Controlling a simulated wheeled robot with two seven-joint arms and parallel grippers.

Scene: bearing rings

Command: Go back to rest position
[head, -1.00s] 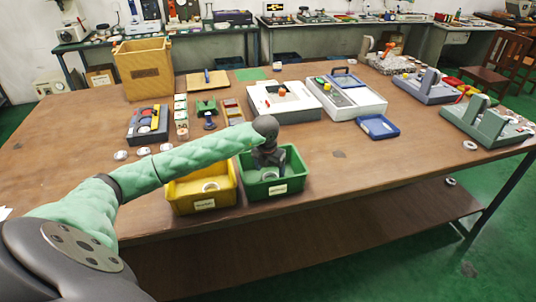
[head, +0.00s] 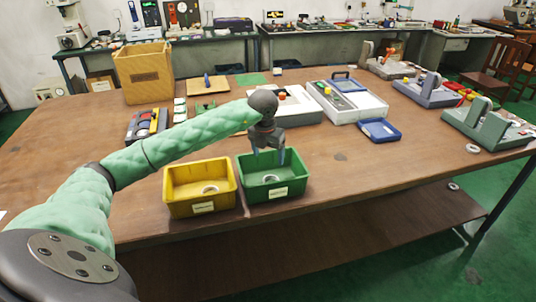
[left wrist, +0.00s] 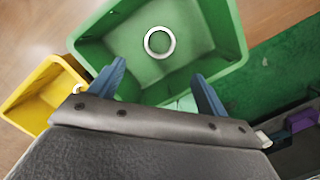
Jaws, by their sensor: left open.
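My left gripper (head: 269,158) is open and empty above the green bin (head: 292,188), its fingers pointing down. In the left wrist view the two blue fingers (left wrist: 160,88) stand apart over the near side of the bin. A bearing ring (left wrist: 160,42) lies flat on the floor of the green bin, apart from the fingers. Another ring (head: 210,190) lies in the yellow bin (head: 178,209) beside it. My right gripper does not show.
Both bins stand at the table's front edge. A white device (head: 295,118) and a blue tray (head: 379,131) lie behind. A wooden box (head: 145,75) stands at the back left. A ring (head: 472,149) lies at the right. The table's front right is clear.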

